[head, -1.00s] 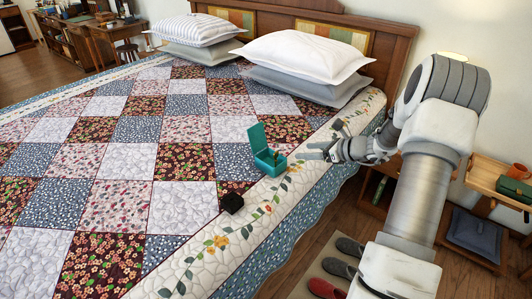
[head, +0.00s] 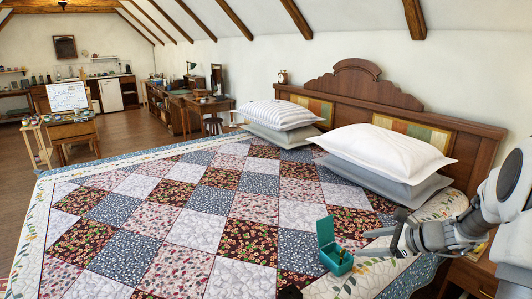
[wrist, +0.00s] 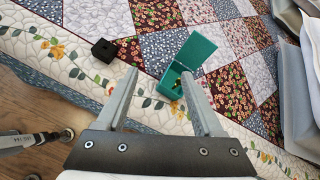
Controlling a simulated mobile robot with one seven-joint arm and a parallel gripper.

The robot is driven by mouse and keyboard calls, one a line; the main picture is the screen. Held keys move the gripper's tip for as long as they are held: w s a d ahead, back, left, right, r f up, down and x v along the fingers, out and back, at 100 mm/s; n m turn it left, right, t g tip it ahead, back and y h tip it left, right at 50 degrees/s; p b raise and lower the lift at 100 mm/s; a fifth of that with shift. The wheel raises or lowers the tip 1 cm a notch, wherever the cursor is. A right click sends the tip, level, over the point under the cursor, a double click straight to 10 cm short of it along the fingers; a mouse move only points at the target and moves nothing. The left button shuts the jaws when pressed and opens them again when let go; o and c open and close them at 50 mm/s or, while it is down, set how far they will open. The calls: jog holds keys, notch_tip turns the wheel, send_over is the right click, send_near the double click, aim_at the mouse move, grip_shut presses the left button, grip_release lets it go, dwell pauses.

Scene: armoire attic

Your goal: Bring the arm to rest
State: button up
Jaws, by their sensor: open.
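My gripper (head: 381,242) is open and empty, above the right edge of the bed in the head view.
A small black block (wrist: 104,49) lies on the quilt (head: 200,232). Pillows (head: 385,150) rest against the wooden headboard (head: 350,92). A wooden nightstand (head: 470,275) stands at the lower right, beneath my arm. A desk (head: 200,110) and an easel (head: 72,125) stand far off.

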jog(key=s+a+r+n+g+h+p, duration=0.3)
jog(key=s+a+r+n+g+p, duration=0.15)
jog(key=s+a+r+n, duration=1.2)
jog(key=s+d+r+n+t+h+p, duration=0.1)
jog(key=s+r+n+h+p, duration=0.1)
jog(key=s, duration=0.4)
jog(key=s+d+r+n+t+h+p, duration=0.1)
jog(key=s+r+n+h+p, duration=0.1)
jog(key=s+r+n, duration=0.3)
jog(key=shift+s+r+p, duration=0.15)
jog(key=shift+s+p, duration=0.35)
jog(key=shift+s, duration=0.05)
jog(key=shift+n, duration=0.25)
